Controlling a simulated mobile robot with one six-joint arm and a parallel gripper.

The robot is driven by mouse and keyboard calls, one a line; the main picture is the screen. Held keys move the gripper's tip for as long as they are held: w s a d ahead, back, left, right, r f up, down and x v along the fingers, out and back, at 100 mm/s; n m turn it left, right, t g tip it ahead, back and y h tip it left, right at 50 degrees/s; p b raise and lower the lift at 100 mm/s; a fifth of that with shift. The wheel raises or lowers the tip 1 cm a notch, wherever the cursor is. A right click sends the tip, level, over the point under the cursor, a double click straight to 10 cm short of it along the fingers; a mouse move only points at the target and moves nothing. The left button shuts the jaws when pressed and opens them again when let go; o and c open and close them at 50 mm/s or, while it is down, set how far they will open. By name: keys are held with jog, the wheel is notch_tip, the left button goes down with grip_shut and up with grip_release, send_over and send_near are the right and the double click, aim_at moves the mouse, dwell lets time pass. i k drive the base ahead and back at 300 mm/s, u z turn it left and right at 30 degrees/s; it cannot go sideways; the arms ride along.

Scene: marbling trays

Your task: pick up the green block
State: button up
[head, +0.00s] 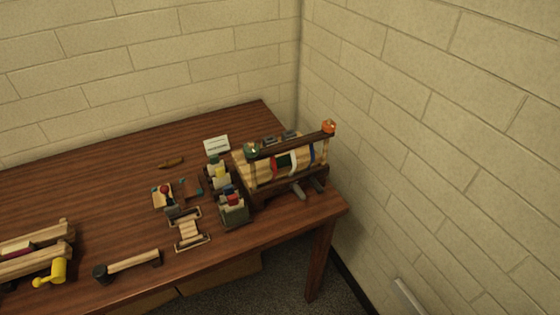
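No plain green block stands out, and at this size I cannot tell which green thing is the block. A small green piece (251,150) sits at the left end of the wooden rack's top rail (290,145). Another small green patch (213,160) shows at the top of a dark holder with coloured pieces. A grey-green box (234,213) holds red and blue pieces in front of the rack. My gripper is not in view.
The brown table (110,195) stands in a corner of block walls. An orange piece (329,127) tops the rack's right end. A white card (216,145), wooden frame (189,230), mallet-like tool (128,265) and yellow piece (55,272) are on the table. Its back left is mostly clear.

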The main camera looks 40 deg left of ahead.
aim_at(282, 160)
jog(key=z, duration=0.55)
jog(key=k, duration=0.9)
jog(key=z, duration=1.2)
jog(key=k, duration=0.1)
jog(key=u, duration=2.85)
jog(key=i, duration=0.1)
jog(key=u, duration=0.1)
